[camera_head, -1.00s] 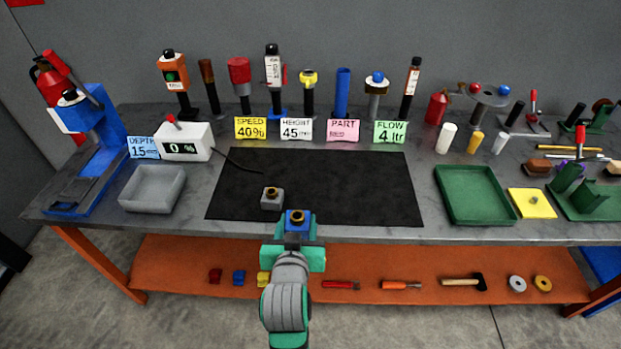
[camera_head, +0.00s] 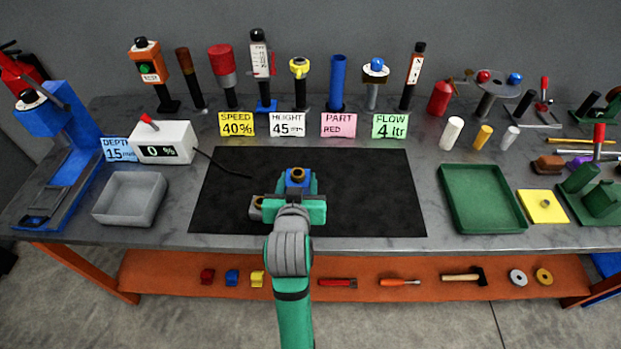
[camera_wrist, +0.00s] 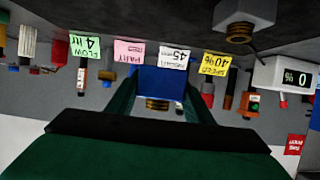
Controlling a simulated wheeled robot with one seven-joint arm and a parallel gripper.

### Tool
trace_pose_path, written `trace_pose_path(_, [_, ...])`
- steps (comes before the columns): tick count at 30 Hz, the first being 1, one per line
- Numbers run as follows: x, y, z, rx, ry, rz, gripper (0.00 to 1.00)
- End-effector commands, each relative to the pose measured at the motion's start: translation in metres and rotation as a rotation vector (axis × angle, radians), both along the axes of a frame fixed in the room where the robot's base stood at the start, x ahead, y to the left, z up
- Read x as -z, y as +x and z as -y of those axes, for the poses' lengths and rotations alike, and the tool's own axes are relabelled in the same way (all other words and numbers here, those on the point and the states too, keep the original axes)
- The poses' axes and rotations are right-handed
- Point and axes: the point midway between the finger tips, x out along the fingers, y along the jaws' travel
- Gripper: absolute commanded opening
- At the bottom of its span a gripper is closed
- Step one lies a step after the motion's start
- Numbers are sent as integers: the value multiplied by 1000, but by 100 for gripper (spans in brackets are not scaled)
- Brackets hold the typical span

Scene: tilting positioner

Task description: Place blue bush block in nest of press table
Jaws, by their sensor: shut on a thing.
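My gripper (camera_head: 297,183) is shut on the blue bush block (camera_head: 299,175), over the black mat. The block has a brass bush on its upper face. In the wrist view the blue block (camera_wrist: 161,82) sits between the green fingers (camera_wrist: 160,97), its bush toward the picture's lower side. I cannot make out a nest there clearly.
A grey bush block (camera_head: 256,208) is on the mat, partly hidden by my gripper; it also shows in the wrist view (camera_wrist: 240,30). A grey tray (camera_head: 130,198) and the meter box (camera_head: 165,142) lie between mat and press. A green tray (camera_head: 482,198) is right.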

Motion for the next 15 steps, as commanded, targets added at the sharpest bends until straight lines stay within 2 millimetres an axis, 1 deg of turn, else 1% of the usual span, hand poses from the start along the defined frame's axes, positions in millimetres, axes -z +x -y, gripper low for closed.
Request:
trace_pose_path(1, [3, 10, 1, -1, 0, 4, 0])
trace_pose_path(3, [8, 23, 2, -5, 2, 4, 0])
trace_pose_path(8, [21, 52, 12, -1, 1, 4, 0])
trace_pose_path(9, [27, 57, 14, -1, 1, 3, 0])
trace_pose_path(15, [57, 80, 24, 7, 0, 2, 0])
